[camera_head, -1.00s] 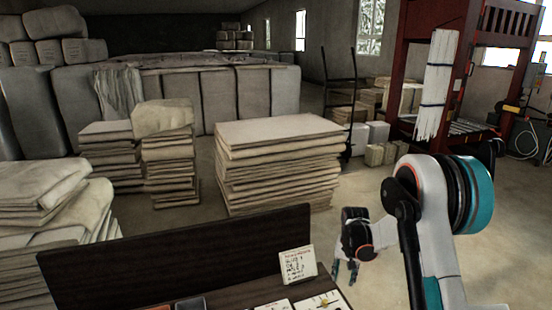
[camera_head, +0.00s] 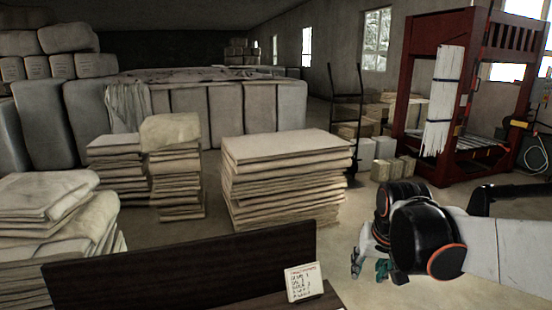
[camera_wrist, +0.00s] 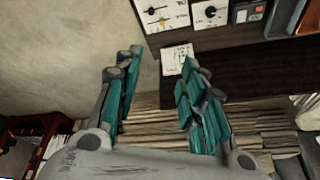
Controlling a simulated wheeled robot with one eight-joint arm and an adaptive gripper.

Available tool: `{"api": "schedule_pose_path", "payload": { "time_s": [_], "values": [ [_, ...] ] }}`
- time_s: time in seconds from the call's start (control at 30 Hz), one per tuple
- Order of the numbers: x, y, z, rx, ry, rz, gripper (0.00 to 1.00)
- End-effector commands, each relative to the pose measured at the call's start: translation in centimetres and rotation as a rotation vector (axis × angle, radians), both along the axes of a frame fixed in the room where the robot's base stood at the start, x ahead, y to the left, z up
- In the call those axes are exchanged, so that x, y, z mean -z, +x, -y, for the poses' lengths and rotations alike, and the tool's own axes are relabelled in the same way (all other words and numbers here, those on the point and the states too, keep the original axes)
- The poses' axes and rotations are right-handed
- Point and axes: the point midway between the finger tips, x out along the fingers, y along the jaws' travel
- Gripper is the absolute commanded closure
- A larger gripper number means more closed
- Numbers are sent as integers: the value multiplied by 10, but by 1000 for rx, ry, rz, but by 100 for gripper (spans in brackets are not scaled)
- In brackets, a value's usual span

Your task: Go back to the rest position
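My gripper (camera_head: 369,268) is in the lower right of the head view, to the right of the dark wooden desk (camera_head: 190,262) and apart from it. In the wrist view my gripper (camera_wrist: 158,75) shows two teal-padded fingers spread wide with nothing between them, so it is open and empty. No cloth is in the gripper.
A small handwritten card (camera_head: 304,282) stands at the desk's right end. Stacks of folded cloth (camera_head: 285,185) stand on the floor behind it. A red press frame (camera_head: 420,100) stands at the back right. Bare floor (camera_head: 350,215) lies between the stack and my arm.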

Motion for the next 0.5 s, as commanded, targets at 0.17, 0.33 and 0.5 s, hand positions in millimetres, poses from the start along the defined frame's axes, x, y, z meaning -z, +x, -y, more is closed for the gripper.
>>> {"api": "schedule_pose_path", "payload": {
  "time_s": [0.17,0.33,0.5],
  "values": [
    [-19,-48,-6,-42,-16,57,63],
    [-27,-89,-10,-80,-32,112,63],
    [-26,-128,-13,-117,-50,167,63]
  ]
}}
